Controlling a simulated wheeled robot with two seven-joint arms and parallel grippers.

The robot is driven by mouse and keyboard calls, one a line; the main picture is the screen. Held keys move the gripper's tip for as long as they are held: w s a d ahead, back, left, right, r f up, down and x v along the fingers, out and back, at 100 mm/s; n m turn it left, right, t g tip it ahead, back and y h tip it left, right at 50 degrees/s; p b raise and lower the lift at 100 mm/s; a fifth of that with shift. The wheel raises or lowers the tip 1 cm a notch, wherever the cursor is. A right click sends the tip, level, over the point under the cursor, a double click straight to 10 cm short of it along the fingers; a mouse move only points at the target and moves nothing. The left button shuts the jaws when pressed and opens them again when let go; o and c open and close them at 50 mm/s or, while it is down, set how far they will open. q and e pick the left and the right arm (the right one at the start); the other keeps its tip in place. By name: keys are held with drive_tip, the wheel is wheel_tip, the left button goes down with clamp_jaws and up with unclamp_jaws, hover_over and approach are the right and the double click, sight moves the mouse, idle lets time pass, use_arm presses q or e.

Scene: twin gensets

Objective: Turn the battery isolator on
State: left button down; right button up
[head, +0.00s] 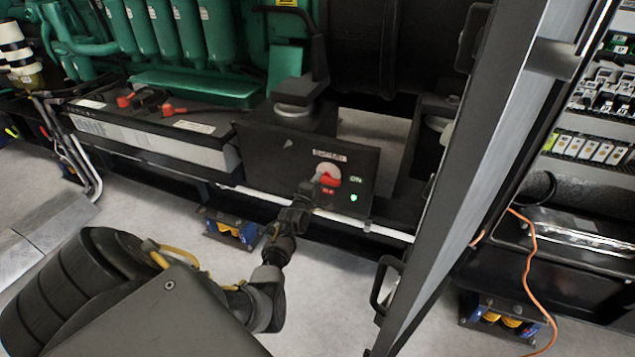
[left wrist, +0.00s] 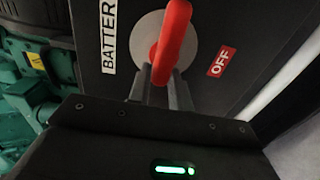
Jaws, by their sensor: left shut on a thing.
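The battery isolator's red handle (head: 329,180) sits on a pale round disc on a black panel (head: 270,155). A green ON label (head: 356,180) is to its right, and a red OFF label is just below the handle. A green lamp (head: 353,197) is lit below ON. My left gripper (head: 317,185) is at the handle from the lower left. In the left wrist view, its fingers (left wrist: 160,92) close on the red handle (left wrist: 173,38). The handle lies roughly across the panel; its exact angle is hard to tell. The OFF label (left wrist: 222,61) shows beside it. My right gripper is out of view.
A battery (head: 150,125) with red terminal caps stands left of the panel. A tall grey door or post (head: 480,170) rises close on the right, with a black handle (head: 385,285). A white rail (head: 260,195) runs below the panel. Open floor lies in front.

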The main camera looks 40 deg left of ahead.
use_arm(q)
drive_tip(key=c, duration=1.3)
unclamp_jaws()
drive_tip(key=p+v, duration=0.1)
drive_tip(key=v, duration=0.6)
drive_tip(key=shift+s, duration=0.3)
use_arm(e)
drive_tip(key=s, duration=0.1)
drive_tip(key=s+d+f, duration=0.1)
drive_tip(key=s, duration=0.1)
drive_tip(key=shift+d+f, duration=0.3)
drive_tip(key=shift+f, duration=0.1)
